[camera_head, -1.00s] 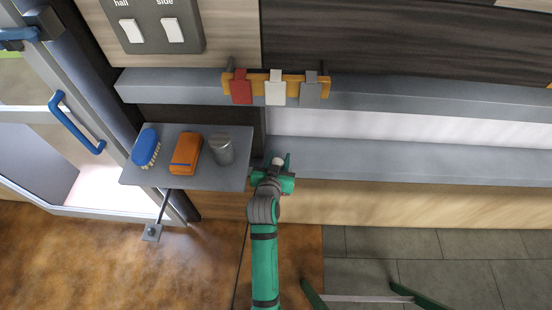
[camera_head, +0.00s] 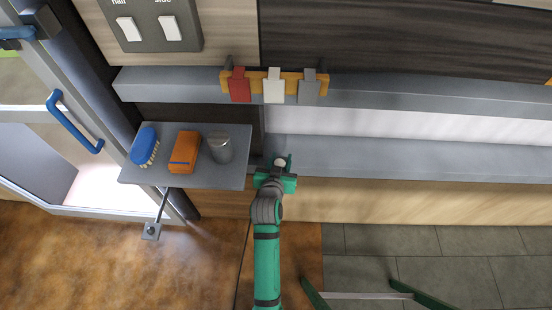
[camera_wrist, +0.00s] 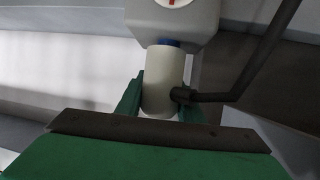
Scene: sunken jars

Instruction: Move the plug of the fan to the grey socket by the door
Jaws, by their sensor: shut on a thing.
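In the wrist view, a cream cylindrical plug (camera_wrist: 158,85) sits between the green fingers of my gripper (camera_wrist: 160,105). A dark cable leaves its side and runs up to the right. Its far end meets a blue part under a pale box (camera_wrist: 172,25) with a red mark; I cannot tell whether it is plugged in. In the head view, my gripper (camera_head: 276,172) is shut on the plug (camera_head: 281,161), right of the small grey shelf and at the long ledge. The fan is not in view. I cannot identify the grey socket for certain.
The small shelf (camera_head: 210,181) holds a blue brush (camera_head: 144,143), an orange box (camera_head: 184,152) and a grey tin (camera_head: 220,149). Red, white and grey tabs hang on an orange bar (camera_head: 265,78) above. The door with its blue handle (camera_head: 73,122) stands at left.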

